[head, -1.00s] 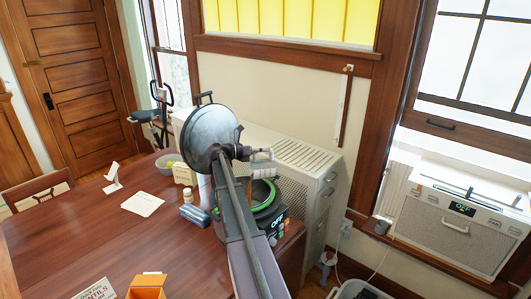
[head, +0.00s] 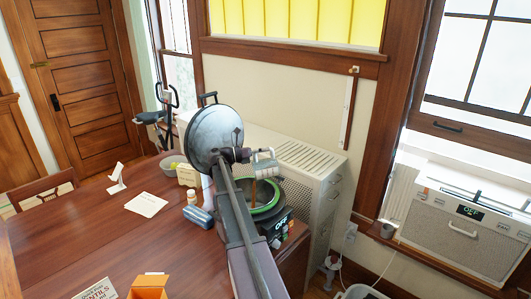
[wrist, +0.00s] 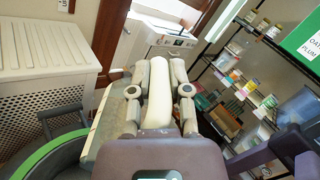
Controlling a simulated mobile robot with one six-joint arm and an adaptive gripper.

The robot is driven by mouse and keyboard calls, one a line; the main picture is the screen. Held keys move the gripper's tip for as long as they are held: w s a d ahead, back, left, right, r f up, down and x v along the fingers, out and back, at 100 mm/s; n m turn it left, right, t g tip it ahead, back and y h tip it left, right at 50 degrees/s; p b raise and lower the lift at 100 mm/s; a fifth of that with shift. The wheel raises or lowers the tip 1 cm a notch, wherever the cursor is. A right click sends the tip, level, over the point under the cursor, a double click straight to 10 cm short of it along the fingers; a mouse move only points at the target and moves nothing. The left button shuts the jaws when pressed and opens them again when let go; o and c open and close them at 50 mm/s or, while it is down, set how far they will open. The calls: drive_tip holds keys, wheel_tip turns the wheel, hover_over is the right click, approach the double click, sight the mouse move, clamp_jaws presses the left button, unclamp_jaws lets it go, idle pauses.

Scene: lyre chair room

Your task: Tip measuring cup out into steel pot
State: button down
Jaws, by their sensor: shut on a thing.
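My gripper (head: 262,158) is shut on the pale measuring cup (head: 265,168), mostly hidden by the fingers in the head view. In the wrist view a cream part lies between the two fingers (wrist: 157,95). The cup is held above the steel pot (head: 280,198), which shows a bright green rim. An orange-brown upright streak (head: 253,190) shows under the cup, inside the rim, and looks like falling contents. The pot's rim also shows at the lower left of the wrist view (wrist: 45,152). My arm hides the pot's left side; its bottom is not visible.
Left of my arm are a blue item (head: 196,213), a small bottle (head: 191,198) and a bowl (head: 172,165). A white cabinet (head: 308,165) stands behind.

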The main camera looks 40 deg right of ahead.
drive_tip(key=shift+w+a, duration=0.1)
idle(0.3)
drive_tip(key=shift+w+a+h+b, duration=0.25)
drive_tip(key=shift+a+h+b, duration=0.15)
drive_tip(key=shift+b, duration=0.35)
drive_tip(key=shift+w+a+r+g+b, duration=0.15)
drive_tip(key=shift+w+a+g+b, duration=0.05)
drive_tip(key=shift+a+g+b, duration=0.2)
drive_tip(key=shift+w+a+h, duration=0.1)
drive_tip(key=shift+h, duration=0.3)
drive_tip(key=shift+w+a+g+h+b, duration=0.35)
drive_tip(key=shift+a+b, duration=0.15)
drive_tip(key=shift+b, duration=0.45)
drive_tip(key=shift+w+a, duration=0.15)
drive_tip(key=shift+a, duration=0.1)
drive_tip(key=shift+r, duration=0.1)
drive_tip(key=shift+a+h+b, duration=0.1)
drive_tip(key=shift+h+b, duration=0.15)
drive_tip(key=shift+b, duration=0.2)
